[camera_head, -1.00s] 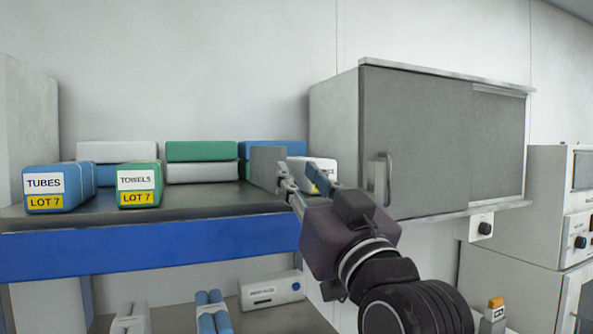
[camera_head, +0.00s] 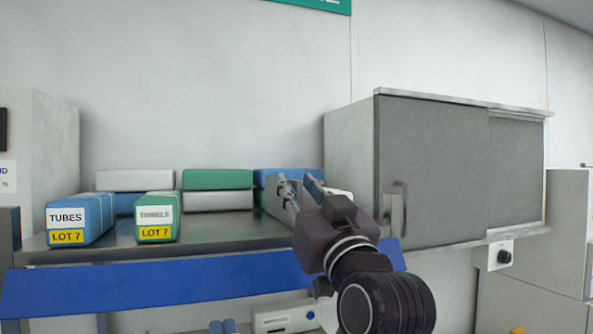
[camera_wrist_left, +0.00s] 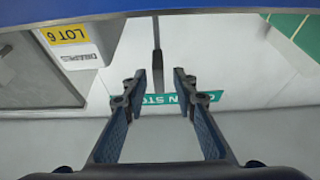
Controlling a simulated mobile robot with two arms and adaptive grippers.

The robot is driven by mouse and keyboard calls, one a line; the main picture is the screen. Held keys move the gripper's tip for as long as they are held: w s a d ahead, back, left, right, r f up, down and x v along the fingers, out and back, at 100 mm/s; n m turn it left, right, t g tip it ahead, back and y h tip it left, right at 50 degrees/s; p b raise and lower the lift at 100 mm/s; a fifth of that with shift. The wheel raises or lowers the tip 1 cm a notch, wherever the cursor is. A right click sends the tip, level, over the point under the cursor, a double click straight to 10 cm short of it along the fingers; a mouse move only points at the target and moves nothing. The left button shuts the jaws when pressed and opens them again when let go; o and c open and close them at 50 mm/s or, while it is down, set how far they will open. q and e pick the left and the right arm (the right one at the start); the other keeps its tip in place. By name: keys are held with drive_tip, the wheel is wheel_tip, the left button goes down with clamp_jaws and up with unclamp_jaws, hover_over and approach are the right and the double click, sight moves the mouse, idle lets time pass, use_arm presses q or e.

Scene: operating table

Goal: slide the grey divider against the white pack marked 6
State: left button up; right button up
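The grey divider (camera_head: 272,200) stands upright on the shelf, partly hidden behind my left gripper (camera_head: 298,183). In the left wrist view the divider (camera_wrist_left: 157,34) is a thin dark upright strip, just beyond the fingertips and between their lines. The white pack (camera_head: 343,195) is mostly hidden behind the gripper in the head view. In the left wrist view the white pack (camera_wrist_left: 92,26) shows upside down with a yellow LOT 6 label, apart from the divider. My right gripper is not in view.
A blue TUBES pack (camera_head: 82,218) and a green TOWELS pack (camera_head: 157,217) stand at the shelf's left front. Stacked packs (camera_head: 218,180) line the back. A grey cabinet (camera_head: 450,170) closes off the right. A blue band (camera_head: 150,285) runs along the shelf front.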

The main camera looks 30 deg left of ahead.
use_arm(q)
drive_tip(key=shift+w+a+r, duration=0.3)
drive_tip(key=shift+w+a, duration=0.15)
drive_tip(key=shift+c, duration=0.4)
clamp_jaws()
